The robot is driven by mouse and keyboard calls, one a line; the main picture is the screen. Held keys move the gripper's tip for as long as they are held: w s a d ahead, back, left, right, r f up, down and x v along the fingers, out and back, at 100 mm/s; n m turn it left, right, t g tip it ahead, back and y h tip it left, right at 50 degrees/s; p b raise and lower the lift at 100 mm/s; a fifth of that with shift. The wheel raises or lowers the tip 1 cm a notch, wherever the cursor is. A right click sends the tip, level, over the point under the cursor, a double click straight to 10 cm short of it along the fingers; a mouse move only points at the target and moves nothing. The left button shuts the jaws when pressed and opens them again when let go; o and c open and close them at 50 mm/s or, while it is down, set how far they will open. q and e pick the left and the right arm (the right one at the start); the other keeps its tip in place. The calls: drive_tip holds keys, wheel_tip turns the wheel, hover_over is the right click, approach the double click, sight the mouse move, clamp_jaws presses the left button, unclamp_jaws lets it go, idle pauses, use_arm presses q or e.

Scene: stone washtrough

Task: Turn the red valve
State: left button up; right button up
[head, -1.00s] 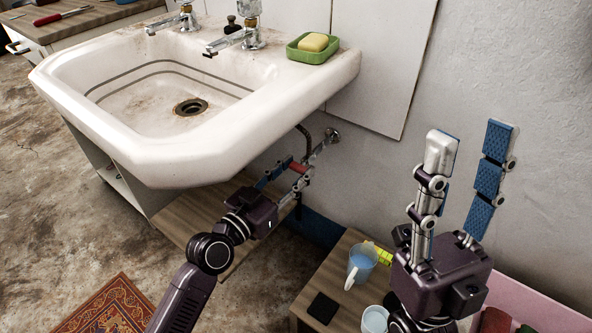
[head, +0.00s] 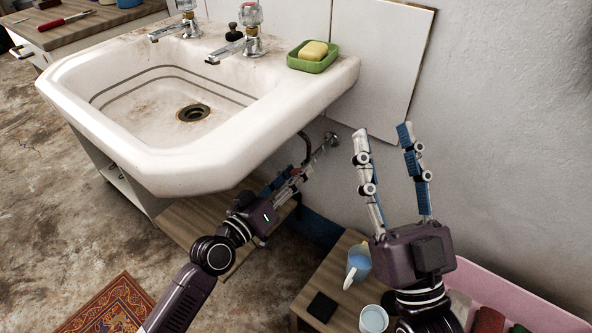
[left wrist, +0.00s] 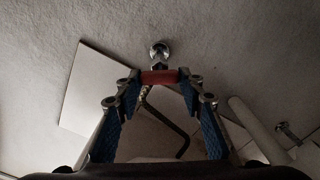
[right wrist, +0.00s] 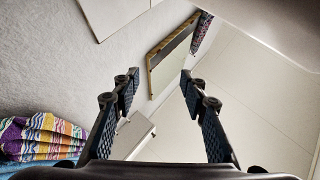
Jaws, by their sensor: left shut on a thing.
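The red valve handle (left wrist: 160,77) sits between the fingertips of my left gripper (left wrist: 159,79) in the left wrist view. The fingers touch its two ends. It is on a metal wall fitting (left wrist: 160,50) just beyond. My right gripper (head: 384,132) is open and empty, raised in front of the wall to the right. In the right wrist view its fingertips (right wrist: 158,80) are wide apart.
The white sink (head: 150,165) overhangs my left gripper. A bent dark pipe (left wrist: 170,122) runs beside the valve. A low wooden table (head: 325,275) holds a blue jug (head: 358,262), a white cup (head: 373,320) and a dark square (head: 322,307). A pink bin (head: 510,300) stands right.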

use_arm(q)
drive_tip(key=n+p, duration=0.1)
drive_tip(key=n, duration=1)
drive_tip(key=shift+f+p, duration=0.1)
drive_tip(key=shift+p, duration=0.25)
use_arm(e)
drive_tip(key=w+f+g+h, duration=0.1)
drive_tip(key=w+f+g, duration=0.3)
drive_tip(key=f, duration=0.5)
drive_tip(key=shift+w+d+f+g+h, duration=0.2)
drive_tip(key=shift+w+d+g+h, duration=0.15)
drive_tip(key=shift+g, duration=0.25)
use_arm(q)
drive_tip(key=shift+n, duration=0.3)
use_arm(e)
drive_tip(key=shift+s, duration=0.1)
use_arm(q)
drive_tip(key=o, duration=1.1)
drive_tip(key=shift+o, duration=0.3)
use_arm(e)
drive_tip(key=shift+a, duration=0.1)
